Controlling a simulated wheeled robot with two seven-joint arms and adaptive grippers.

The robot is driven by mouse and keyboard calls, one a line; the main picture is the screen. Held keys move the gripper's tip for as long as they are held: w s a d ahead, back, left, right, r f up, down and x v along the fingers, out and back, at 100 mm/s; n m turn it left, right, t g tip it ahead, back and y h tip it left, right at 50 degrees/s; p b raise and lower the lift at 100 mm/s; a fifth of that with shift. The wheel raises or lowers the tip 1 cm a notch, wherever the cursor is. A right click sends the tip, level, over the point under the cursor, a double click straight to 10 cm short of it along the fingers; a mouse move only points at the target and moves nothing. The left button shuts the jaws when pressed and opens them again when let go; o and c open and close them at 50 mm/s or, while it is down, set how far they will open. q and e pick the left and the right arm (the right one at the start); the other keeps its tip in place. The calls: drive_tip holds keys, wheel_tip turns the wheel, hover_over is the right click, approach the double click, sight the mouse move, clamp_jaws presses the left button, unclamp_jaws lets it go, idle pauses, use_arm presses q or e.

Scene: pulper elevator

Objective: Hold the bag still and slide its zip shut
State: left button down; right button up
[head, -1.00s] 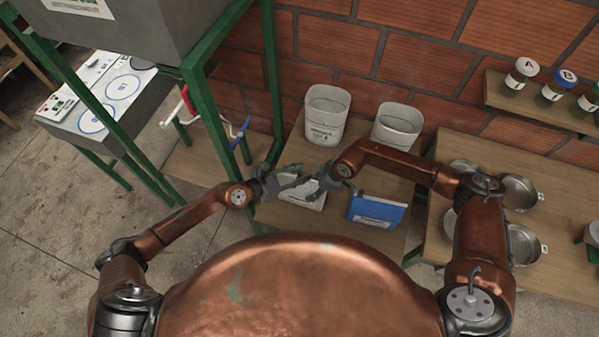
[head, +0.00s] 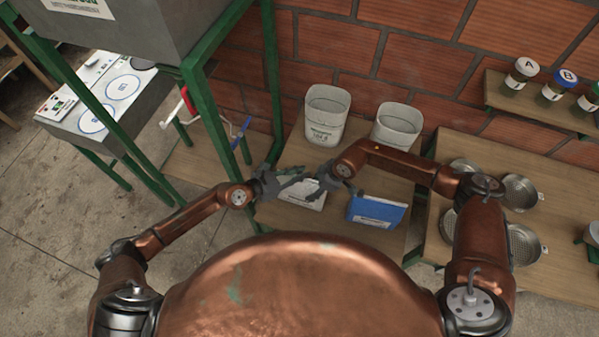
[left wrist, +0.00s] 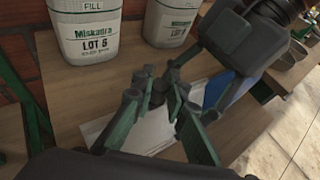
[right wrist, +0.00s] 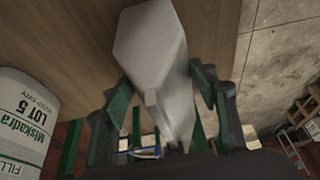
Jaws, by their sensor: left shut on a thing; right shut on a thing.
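The white bag (head: 304,195) lies on the low wooden bench between my two grippers. In the left wrist view the bag (left wrist: 154,132) is partly covered by fingers. My left gripper (head: 292,178) is shut on the bag at its left side. My right gripper (head: 325,182) is at the bag's upper right, close to the left fingers. In the right wrist view a pale grey-white form (right wrist: 152,50) lies between the right fingers, with a small grey tab (right wrist: 150,97), seemingly the zip slider. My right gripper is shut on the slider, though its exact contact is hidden.
A blue bag (head: 376,211) lies just right of the white one. Two white buckets (head: 326,115) (head: 398,125) stand behind, near the brick wall. Metal sieves (head: 520,192) sit on the right bench. A green frame post (head: 272,80) rises close to my left gripper.

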sight(310, 180)
use_arm(q)
drive_tip(key=shift+s+d, duration=0.25)
drive_tip(key=shift+d, duration=0.4)
drive_tip(key=shift+s+d, duration=0.2)
drive_tip(key=shift+d, duration=0.45)
drive_tip(key=shift+s+d, duration=0.25)
drive_tip(key=shift+d, duration=0.4)
drive_tip(key=c, duration=1.9)
unclamp_jaws()
drive_tip(key=shift+a, duration=0.15)
drive_tip(key=v, duration=1.1)
drive_tip(key=shift+s+a+r, duration=0.15)
drive_tip(key=shift+a+r, duration=0.05)
drive_tip(key=shift+a, duration=0.1)
